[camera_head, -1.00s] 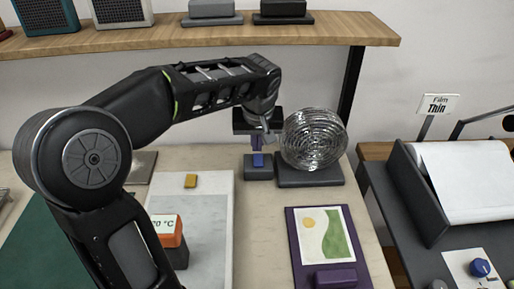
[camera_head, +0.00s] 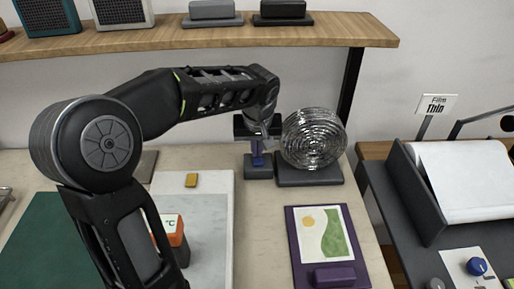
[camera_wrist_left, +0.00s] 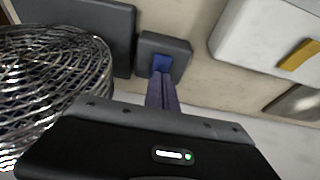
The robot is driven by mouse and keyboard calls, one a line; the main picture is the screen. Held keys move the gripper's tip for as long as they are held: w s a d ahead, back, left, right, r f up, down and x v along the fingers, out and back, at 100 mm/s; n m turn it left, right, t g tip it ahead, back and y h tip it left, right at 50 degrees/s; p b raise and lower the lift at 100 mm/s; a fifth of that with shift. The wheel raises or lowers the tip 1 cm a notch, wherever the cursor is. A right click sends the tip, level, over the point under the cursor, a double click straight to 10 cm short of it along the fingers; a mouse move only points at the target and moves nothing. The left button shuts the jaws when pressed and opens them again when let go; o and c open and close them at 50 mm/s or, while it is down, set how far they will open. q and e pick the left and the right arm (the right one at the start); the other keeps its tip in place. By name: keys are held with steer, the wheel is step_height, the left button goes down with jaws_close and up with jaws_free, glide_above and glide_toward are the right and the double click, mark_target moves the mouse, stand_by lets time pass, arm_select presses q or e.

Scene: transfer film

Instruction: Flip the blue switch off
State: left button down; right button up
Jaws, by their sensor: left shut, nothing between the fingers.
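The blue switch (camera_wrist_left: 162,63) sits on a small dark grey box (camera_wrist_left: 180,46) on the counter. In the head view the box (camera_head: 258,168) stands just left of the fan's base, and my gripper mostly hides the switch. My left gripper (camera_wrist_left: 158,76) is shut, with its purple fingers pointing down at the switch. The fingertips appear at or very close to the switch; whether they touch I cannot tell. In the head view the left gripper (camera_head: 257,160) is right above the box. My right gripper is not in view.
A wire-caged fan (camera_head: 313,140) on a dark base stands right beside the box, close to my gripper. A white board with a yellow block (camera_head: 191,180) lies to the left. A purple picture board (camera_head: 325,245) lies in front. A wooden shelf (camera_head: 200,38) runs above.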

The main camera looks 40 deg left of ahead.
arm_select(q)
steer(key=shift+s+d+f, duration=0.1)
steer(key=shift+f, duration=0.05)
steer(key=shift+s+d+b, duration=0.4)
steer(key=shift+s+d, duration=0.05)
steer(key=shift+s, duration=0.15)
steer(key=shift+r, duration=0.2)
steer(key=v, duration=0.7)
steer(key=shift+r, duration=0.3)
